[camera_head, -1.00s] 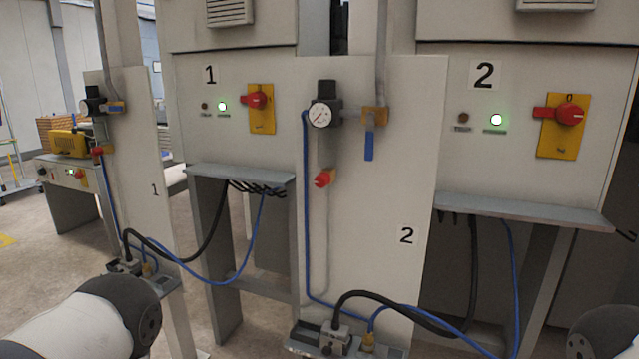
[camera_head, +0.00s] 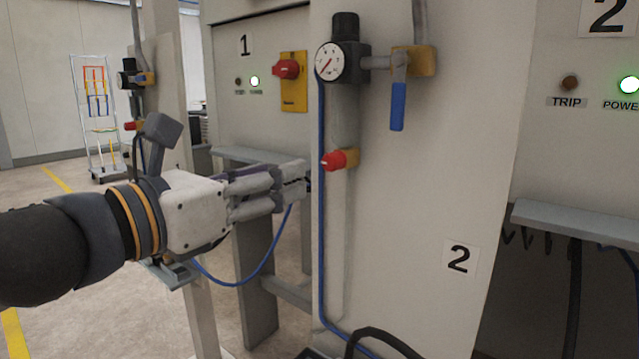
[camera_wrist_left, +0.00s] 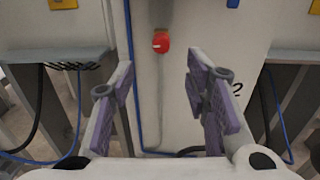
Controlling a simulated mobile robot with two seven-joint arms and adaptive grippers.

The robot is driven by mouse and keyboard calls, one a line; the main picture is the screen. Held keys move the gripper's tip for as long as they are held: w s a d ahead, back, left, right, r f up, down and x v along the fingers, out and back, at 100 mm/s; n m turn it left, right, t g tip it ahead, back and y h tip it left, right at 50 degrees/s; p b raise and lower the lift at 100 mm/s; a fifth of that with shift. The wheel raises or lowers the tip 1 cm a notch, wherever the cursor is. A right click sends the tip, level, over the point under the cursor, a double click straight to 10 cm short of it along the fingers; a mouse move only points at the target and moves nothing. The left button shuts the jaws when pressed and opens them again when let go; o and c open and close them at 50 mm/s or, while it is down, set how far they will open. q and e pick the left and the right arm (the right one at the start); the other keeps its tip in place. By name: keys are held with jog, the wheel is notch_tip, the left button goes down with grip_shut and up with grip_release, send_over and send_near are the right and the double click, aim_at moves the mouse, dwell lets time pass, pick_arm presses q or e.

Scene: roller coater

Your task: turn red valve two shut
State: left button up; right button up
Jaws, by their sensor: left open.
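The red valve of station two is a small red knob (camera_head: 334,161) on a brass fitting, on the pale upright panel (camera_head: 420,200) marked 2, below the pressure gauge. It also shows in the left wrist view (camera_wrist_left: 161,43), above the space between my fingers. My left gripper (camera_head: 300,180) comes in from the left with its tips just left of the knob and slightly lower in the head view. In the left wrist view my two purple-padded fingers (camera_wrist_left: 160,88) are spread wide, with nothing between them. They appear apart from the knob. My right gripper is out of view.
Above the knob are a black gauge and regulator (camera_head: 343,62) and a blue-handled lever (camera_head: 398,105). A blue hose (camera_head: 321,230) runs down the panel's left side. A grey ledge (camera_head: 570,228) juts out at right. Station one, with a red switch (camera_head: 286,69), stands behind.

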aim_at(328, 161)
pick_arm(q)
jog(key=x, duration=1)
jog(key=shift+w+d+p, duration=0.15)
jog(key=shift+p, duration=0.25)
grip_shut()
